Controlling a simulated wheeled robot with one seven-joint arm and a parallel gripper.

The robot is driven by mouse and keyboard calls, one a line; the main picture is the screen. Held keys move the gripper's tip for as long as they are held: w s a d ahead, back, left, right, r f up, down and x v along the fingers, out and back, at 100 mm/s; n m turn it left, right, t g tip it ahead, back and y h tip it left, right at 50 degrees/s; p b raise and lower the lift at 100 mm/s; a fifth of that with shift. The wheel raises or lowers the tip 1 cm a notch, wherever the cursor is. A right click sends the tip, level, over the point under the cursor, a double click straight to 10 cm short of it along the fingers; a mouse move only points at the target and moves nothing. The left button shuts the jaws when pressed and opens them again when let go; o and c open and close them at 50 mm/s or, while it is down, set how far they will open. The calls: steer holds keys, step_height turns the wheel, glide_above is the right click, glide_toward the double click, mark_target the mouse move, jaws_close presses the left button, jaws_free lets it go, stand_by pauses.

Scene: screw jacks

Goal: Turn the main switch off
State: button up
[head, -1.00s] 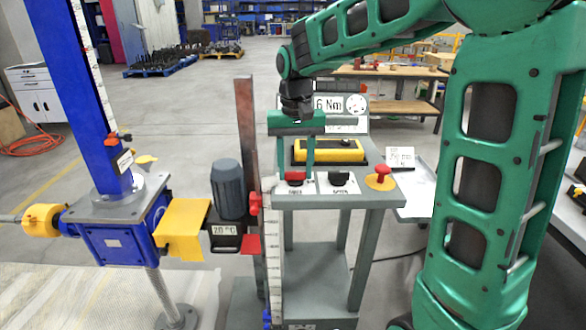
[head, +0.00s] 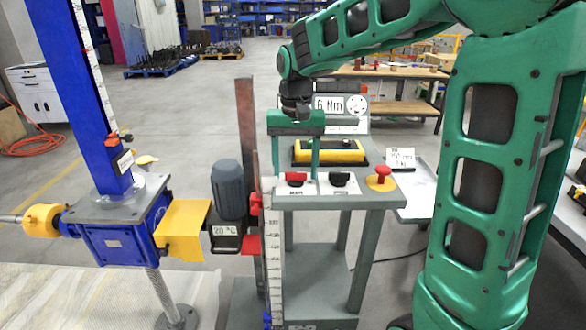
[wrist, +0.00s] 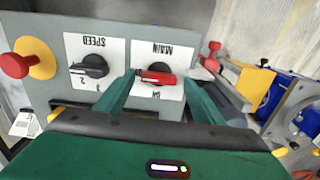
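The main switch (head: 295,178) is a red rotary knob on a white plate on the grey console. In the wrist view the red knob (wrist: 158,77) lies roughly crosswise under an upside-down "MAIN" label. My gripper (head: 295,168) points down over it. In the wrist view the two green fingers of my gripper (wrist: 160,84) stand apart, one on each side of the knob, with gaps visible. Whether either finger touches the knob cannot be told. The switch position marks are partly hidden.
A black speed knob (head: 339,179) sits right of the main switch. A red mushroom button (head: 382,173) on a yellow base is further right. A yellow-and-black box (head: 329,151) and a display reading 6 Nm (head: 328,104) stand behind. The motor (head: 228,188) and blue jack (head: 118,236) are left.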

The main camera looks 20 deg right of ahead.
mark_target(296, 172)
steer(key=shift+r, duration=3.95)
steer(key=s+d+f, duration=0.4)
steer(key=s, duration=0.5)
steer(key=s+d+f+m, duration=0.1)
steer(key=s+d+f, duration=0.4)
steer(key=s, duration=0.5)
steer(key=s+d+f, duration=0.4)
steer(key=s, duration=0.6)
steer(key=shift+s+d+f+m, duration=0.15)
steer(key=shift+s+d+m, duration=0.05)
steer(key=shift+m, duration=0.1)
